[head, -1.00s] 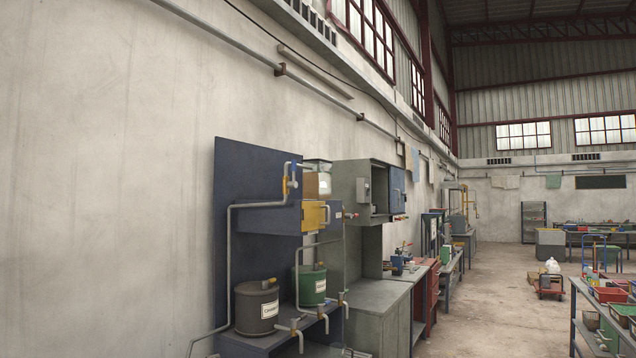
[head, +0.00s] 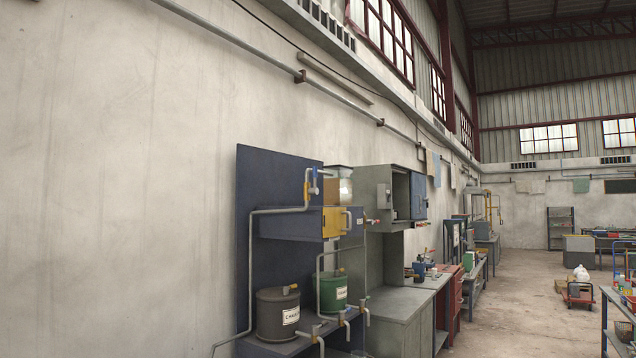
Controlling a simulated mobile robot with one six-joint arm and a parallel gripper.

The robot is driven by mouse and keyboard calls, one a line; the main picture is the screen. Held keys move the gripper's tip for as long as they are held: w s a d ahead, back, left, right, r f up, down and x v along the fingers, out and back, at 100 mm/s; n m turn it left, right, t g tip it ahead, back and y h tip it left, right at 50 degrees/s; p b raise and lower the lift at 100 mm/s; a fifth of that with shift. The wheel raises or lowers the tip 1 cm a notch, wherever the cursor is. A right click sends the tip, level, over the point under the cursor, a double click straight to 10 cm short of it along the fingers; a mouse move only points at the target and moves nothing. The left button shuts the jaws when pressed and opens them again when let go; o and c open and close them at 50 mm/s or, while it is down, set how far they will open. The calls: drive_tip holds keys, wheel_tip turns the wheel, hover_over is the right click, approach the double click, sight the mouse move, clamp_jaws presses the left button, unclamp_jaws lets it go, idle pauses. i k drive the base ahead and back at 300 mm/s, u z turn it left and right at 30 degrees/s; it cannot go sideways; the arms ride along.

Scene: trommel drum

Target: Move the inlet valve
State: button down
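A pipe with a valve stands at the upper part of a dark blue panel station (head: 262,180) by the left wall. The valve, which looks like the inlet valve (head: 313,183), has a blue handle on a yellowish body and sits above a dark box with a yellow front (head: 334,222). A grey pipe runs from it to the left and down the panel. A glass jar (head: 338,186) stands just behind the valve. A dark labelled drum (head: 277,314) and a green labelled drum (head: 331,291) sit on the lower shelf. My gripper is not in view.
A grey workbench with a cabinet (head: 390,200) stands right of the station. Red benches and shelves continue along the wall. A cart (head: 579,291) stands farther back, and a table (head: 618,325) is at the right edge. The concrete floor (head: 520,310) between is open.

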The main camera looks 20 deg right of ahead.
sight(315, 189)
drive_tip(key=u, duration=0.25)
drive_tip(key=k, duration=0.6)
drive_tip(key=z, duration=1.9)
drive_tip(key=i, duration=1.8)
